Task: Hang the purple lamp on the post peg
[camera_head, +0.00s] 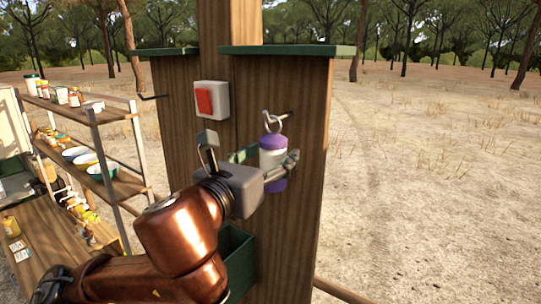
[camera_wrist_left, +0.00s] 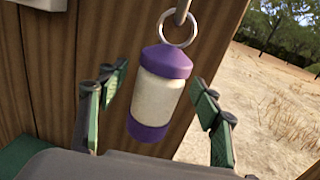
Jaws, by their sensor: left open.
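The purple lamp (camera_head: 271,143) has a pale middle between purple ends and a metal ring on top. It hangs nearly upright against the wooden post (camera_head: 305,200). Its ring (camera_wrist_left: 178,30) appears looped around the post peg (camera_wrist_left: 181,12), which also shows in the head view (camera_head: 290,115). My left gripper (camera_head: 268,157) is open, with one finger on each side of the lamp. In the left wrist view, the green-padded fingers (camera_wrist_left: 160,82) stand apart from the lamp, with gaps on both sides. My right gripper is not in view.
A red switch on a white box (camera_head: 205,99) and a grey block with a hook (camera_head: 207,138) are on the post. A green box (camera_head: 237,262) sits below my left gripper. Shelves with jars and bowls (camera_head: 95,112) stand at left. Open ground lies right.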

